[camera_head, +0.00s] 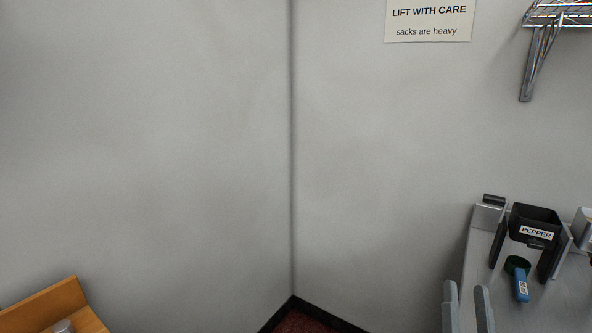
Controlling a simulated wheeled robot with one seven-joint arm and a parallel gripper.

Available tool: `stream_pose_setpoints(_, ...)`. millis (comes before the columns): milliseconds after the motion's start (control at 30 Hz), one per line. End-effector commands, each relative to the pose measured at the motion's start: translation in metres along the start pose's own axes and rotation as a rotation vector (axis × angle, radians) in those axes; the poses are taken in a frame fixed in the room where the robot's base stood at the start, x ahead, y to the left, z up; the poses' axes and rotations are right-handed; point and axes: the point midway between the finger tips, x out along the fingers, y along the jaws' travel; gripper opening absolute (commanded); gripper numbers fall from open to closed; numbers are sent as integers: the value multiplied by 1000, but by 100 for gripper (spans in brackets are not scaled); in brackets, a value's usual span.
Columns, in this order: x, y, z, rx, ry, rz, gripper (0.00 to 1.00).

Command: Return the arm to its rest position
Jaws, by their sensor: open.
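My gripper (466,295) shows at the bottom right of the head view as two grey upright fingers with a gap between them. It is open and nothing shows between the fingers. The fingers appear in front of the left edge of a steel counter (570,296). The rest of my arm is below the frame and hidden.
A wire shelf (562,14) hangs at the upper right. A wooden bench (45,305) is at lower left.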

Motion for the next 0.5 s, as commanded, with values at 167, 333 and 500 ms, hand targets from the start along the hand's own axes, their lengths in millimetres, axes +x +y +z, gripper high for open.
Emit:
stream_pose_setpoints(167,-78,-8,3,-74,-165,-67,43)
stream_pose_setpoints(333,-146,-15,-3,-130,-319,-112,43)
stream_pose_setpoints(500,-210,-22,-19,-172,-467,-141,43)
